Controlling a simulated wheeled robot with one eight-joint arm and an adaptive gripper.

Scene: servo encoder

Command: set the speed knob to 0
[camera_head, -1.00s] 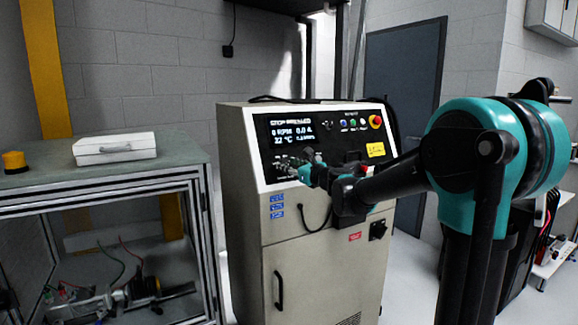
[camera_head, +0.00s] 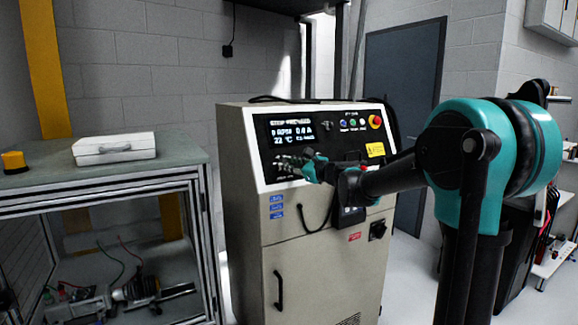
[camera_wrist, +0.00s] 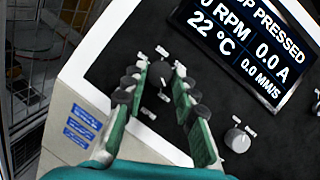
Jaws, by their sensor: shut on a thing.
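The speed knob (camera_wrist: 160,75) appears as a dark round knob between my fingertips in the wrist view, with small white scale labels around it. It is dark on a dark panel, so its pointer position is hard to read. My gripper (camera_wrist: 160,69) is shut on it, one teal finger on either side. In the head view my gripper (camera_head: 304,163) is at the lower part of the control panel and covers the knob. The display (camera_head: 292,132) above reads 0 RPM, 0.0 A, 22 °C and a stop-pressed message.
A second, grey knob (camera_wrist: 238,139) sits to the right of my fingers. A red emergency-stop button (camera_head: 376,121) and small buttons are at the panel's upper right. A bench (camera_head: 60,184) with a white case (camera_head: 115,148) stands left of the cabinet (camera_head: 238,200).

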